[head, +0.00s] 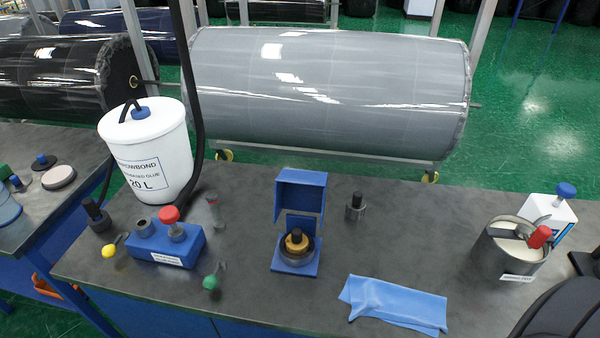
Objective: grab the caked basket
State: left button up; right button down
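No object is clearly recognisable as a caked basket. A small grey metal cylinder with a black knob (355,206) stands upright in the middle of the bench. A blue stand (300,190) with an open hood holds a dark round part with a brass-coloured top (296,243). A blue block (187,249) with a white label holds a red-knobbed metal part (172,222) and a grey cylindrical part (144,228). Whether any of these is caked cannot be told. Neither of my grippers is in view.
A white glue bucket (150,160) with a black hose stands at back left. A grey pot (508,254) and a white container (550,212) stand at right. A blue cloth (395,304) lies in front. Large wrapped rolls (330,90) stand behind the bench (400,240).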

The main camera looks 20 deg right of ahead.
aim_at(298, 242)
jog(key=k+l, duration=0.25)
jog(key=k, duration=0.3)
jog(key=k+l+u, duration=0.1)
jog(key=k, duration=0.4)
jog(key=k+l, duration=0.3)
jog(key=k, duration=0.25)
